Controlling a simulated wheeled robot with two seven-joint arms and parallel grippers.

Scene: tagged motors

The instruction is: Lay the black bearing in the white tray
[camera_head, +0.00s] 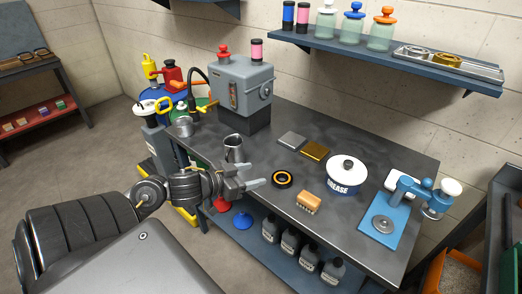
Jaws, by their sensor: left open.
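A black bearing (282,179), a ring with an orange inner band, lies flat on the dark workbench (345,222) near its front edge. My left gripper (253,176) reaches in from the left, just left of the bearing. Its fingers are open, point toward the bearing and hold nothing; they look apart from it. No plainly white tray shows. A pale silver-grey tray (480,69) on the wall shelf holds a brass-coloured ring. My right gripper is not in view.
A wooden-backed brush (309,202) lies right of the bearing, and a white grease pot (346,174) stands behind it. Silver (292,140) and gold (315,151) plates lie farther back. A metal cup (234,149) stands behind my gripper. A blue press (395,208) stands at right.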

